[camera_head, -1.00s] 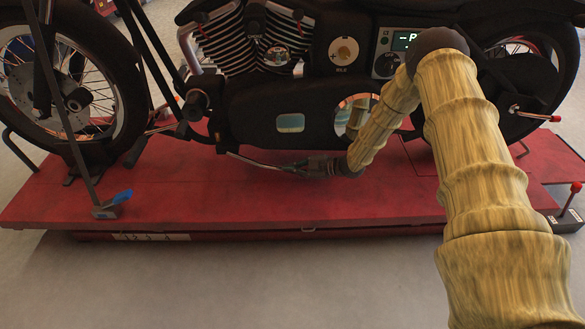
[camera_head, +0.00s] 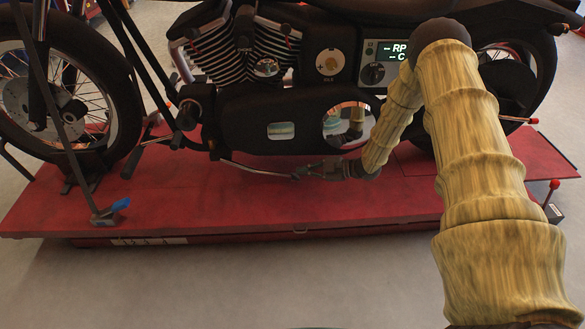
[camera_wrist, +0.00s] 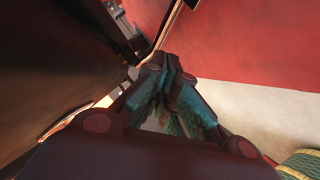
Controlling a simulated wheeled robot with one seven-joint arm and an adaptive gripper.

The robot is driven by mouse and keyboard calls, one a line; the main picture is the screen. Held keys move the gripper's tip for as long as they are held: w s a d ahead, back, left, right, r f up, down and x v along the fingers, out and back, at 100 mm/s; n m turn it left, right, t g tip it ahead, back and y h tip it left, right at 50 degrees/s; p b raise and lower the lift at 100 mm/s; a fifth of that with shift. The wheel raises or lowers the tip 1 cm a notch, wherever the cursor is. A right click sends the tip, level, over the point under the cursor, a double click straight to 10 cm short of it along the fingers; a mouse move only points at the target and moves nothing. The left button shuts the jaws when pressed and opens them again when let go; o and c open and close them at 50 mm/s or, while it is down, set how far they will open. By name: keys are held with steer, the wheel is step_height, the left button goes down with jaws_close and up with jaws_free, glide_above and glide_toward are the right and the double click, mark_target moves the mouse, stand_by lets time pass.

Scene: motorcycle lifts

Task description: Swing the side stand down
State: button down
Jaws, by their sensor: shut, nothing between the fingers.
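The side stand (camera_head: 252,168) looks like a thin silver rod under the motorcycle's dark lower casing. It runs rightward with a slight downward slope, close along the bike and above the red lift deck. My gripper (camera_head: 300,171) is at the rod's right end, low over the deck; I cannot tell whether it touches the rod. In the wrist view my gripper (camera_wrist: 168,66) has its fingertips together with nothing seen between them. A thin pale edge (camera_wrist: 166,22) runs up from the tips, perhaps the stand. The stand's pivot is hard to make out.
The motorcycle (camera_head: 262,118) stands on the red lift deck (camera_head: 250,211), with its front wheel at the left. A blue-handled clamp (camera_head: 108,216) is at the deck's left front. A red-knobbed lever (camera_head: 552,190) stands at the right. Grey floor (camera_head: 300,270) is clear in front.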

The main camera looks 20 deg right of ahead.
steer(key=shift+p+v, duration=0.4)
steer(key=shift+v, duration=1.3)
steer(key=shift+f, duration=0.15)
steer(key=s+a+f+m+h, duration=0.1)
steer(key=s+a+f+m, duration=0.1)
steer(key=s+a+f+m+h, duration=0.1)
steer(key=a+f+m, duration=0.1)
steer(key=a, duration=0.1)
steer(key=s+a+f+m+h, duration=0.1)
steer(key=s+a+f+m, duration=0.1)
steer(key=a, duration=0.1)
steer(key=shift+s+f+m, duration=0.2)
steer(key=shift+s+m, duration=0.1)
steer(key=s+a+f+m+g+h, duration=0.2)
steer(key=s+a+f+m+h, duration=0.15)
steer(key=s, duration=0.75)
steer(key=s+a+f+m+g+h, duration=0.2)
steer(key=s+f+m, duration=0.3)
steer(key=s, duration=0.7)
steer(key=s+r+m+g+h, duration=0.2)
steer(key=s+m+g+h, duration=0.15)
steer(key=s, duration=1.35)
step_height(320, 180, up, 35)
steer(key=p, duration=3.4)
steer(key=shift+s+d+f+m+g+y, duration=0.2)
steer(key=shift+d+m+g+y, duration=0.1)
steer(key=shift+g, duration=0.15)
